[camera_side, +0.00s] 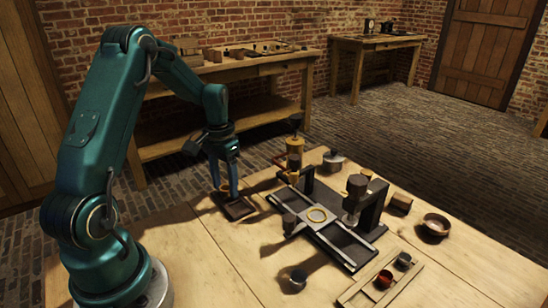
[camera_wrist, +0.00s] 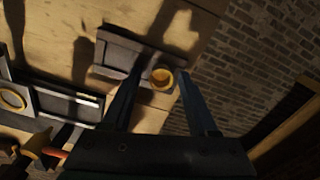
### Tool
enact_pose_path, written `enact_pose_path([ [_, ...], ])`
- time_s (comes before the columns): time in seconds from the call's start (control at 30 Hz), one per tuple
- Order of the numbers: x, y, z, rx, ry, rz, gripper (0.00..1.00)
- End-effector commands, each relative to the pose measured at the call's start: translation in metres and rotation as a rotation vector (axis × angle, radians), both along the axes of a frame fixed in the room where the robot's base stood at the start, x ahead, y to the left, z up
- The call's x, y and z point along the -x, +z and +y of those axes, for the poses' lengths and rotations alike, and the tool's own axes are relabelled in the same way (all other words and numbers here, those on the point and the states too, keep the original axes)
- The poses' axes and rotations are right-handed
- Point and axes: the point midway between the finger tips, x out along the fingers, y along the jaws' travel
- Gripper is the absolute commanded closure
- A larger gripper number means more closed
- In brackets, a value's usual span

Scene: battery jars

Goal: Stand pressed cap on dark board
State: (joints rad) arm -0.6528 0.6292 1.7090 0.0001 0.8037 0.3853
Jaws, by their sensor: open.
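In the wrist view the board (camera_wrist: 118,52) is a dark slab with a raised rim. A round brass-coloured cap (camera_wrist: 162,86) with a hollow-looking top shows at the board's right end, between my two spread fingers (camera_wrist: 160,76). My gripper is open, with a gap visible on the cap's right side. I cannot tell whether the cap rests fully on the board. In the side view the fingers mostly hide the cap.
A dark press with a sliding frame (camera_side: 345,241) and a brass ring (camera_side: 317,215) stands right of the board. A wooden tray (camera_side: 363,292) holds small cups; a bowl (camera_side: 437,223) is at right. The front left tabletop is clear.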

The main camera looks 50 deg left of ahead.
Motion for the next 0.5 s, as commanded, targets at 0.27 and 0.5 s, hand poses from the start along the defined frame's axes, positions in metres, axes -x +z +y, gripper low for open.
enact_pose_path([
  [0.27,-0.002,0.043,0.001,-0.005,0.000,-0.008,0.41],
  [0.5,-0.001,0.093,0.001,-0.005,0.000,-0.007,0.41],
])
